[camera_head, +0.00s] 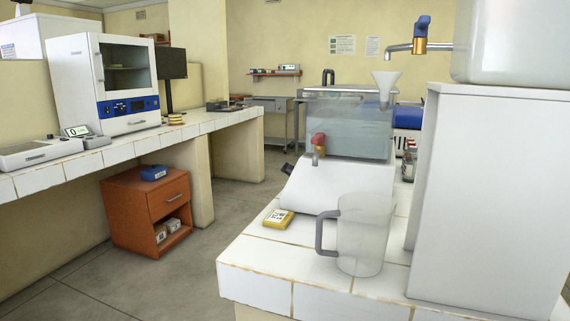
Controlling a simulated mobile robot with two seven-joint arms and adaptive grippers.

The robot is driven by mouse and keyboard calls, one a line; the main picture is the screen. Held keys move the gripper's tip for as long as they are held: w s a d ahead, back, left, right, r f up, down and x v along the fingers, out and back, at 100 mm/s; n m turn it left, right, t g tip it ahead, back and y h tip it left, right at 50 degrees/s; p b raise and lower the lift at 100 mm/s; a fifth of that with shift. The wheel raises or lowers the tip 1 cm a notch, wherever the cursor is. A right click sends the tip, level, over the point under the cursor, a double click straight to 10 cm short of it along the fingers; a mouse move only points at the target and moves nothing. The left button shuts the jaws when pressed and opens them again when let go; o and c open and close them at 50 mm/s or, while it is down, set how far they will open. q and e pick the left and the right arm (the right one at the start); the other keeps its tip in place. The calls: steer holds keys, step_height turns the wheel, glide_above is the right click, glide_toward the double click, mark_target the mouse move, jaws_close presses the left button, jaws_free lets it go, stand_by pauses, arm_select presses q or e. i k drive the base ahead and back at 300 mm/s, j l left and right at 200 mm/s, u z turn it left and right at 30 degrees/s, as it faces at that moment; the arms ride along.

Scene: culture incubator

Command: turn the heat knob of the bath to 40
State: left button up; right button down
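The bath is a clear water tank (350,130) with a lid, above a white sloped housing (335,187), on the tiled bench at the right. A dark knob-like part (287,169) sticks out at the left edge of the sloped housing; it may be the heat knob. Its scale, pointer and setting cannot be read from here. A small tap with a red handle (318,142) sits at the front of the tank. Neither of my grippers is in view.
A clear jug (362,235) with a grey handle stands in front of the bath, and a yellow timer-like box (278,219) lies left of it. A tall white stand (490,200) bears a large container with a tap (420,40). The floor (180,285) at left is open.

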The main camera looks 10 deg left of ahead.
mark_target(287, 169)
steer(key=i+j+z, duration=0.15)
steer(key=j, duration=0.2)
steer(key=i+j+z, duration=0.1)
steer(key=j, duration=0.25)
steer(key=i+j+z, duration=0.15)
steer(key=i+j, duration=0.1)
steer(key=j, duration=0.1)
